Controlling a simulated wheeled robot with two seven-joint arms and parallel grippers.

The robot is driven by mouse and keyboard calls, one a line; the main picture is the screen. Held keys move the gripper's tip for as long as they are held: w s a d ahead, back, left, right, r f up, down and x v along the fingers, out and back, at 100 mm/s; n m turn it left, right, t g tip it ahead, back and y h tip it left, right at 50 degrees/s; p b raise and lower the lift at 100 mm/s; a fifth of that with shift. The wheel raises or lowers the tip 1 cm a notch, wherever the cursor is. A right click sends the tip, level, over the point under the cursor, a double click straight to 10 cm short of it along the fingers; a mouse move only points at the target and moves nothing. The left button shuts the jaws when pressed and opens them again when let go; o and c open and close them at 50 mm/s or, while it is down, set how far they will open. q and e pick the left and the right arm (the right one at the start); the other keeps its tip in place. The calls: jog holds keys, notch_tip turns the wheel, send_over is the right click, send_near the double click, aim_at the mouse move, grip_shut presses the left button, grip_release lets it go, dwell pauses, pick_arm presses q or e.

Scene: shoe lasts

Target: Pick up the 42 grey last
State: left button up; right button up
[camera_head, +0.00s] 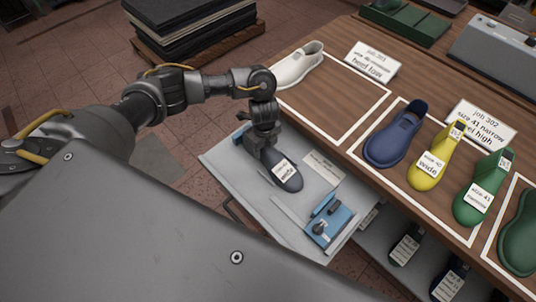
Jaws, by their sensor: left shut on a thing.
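A dark grey last (289,180) with a white label is in the open light-grey drawer (236,150), on the side toward the left. My left gripper (265,157) points down into the drawer and is shut on the heel end of this last. The label's print is too small to read, so I cannot tell its size. I cannot tell whether the last touches the drawer floor. The gripper hides the heel end. My right gripper is not in view.
A blue tool (330,221) and a paper card (323,167) lie in the drawer. On the wooden bench (345,80) stand a white last (298,66), a blue last (395,136), a yellow last (438,163) and green lasts (481,190). Dark lasts (405,246) sit below.

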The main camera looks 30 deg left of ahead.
pick_arm(q)
jog(key=shift+w, duration=0.1)
jog(key=c, duration=0.3)
jog(key=shift+r, duration=0.2)
jog(key=shift+r+p, duration=0.3)
jog(key=shift+r, duration=0.35)
notch_tip(320, 180, up, 2)
jog(key=shift+r+p, duration=0.15)
jog(key=shift+p, duration=0.25)
jog(key=s+r, duration=0.3)
jog(key=s, duration=0.1)
jog(key=s+r+p, duration=0.1)
jog(key=s+r, duration=0.2)
jog(key=s, duration=0.2)
jog(key=s+d+r, duration=0.1)
jog(key=s+r, duration=0.2)
jog(key=s, duration=0.2)
jog(key=shift+d, duration=0.1)
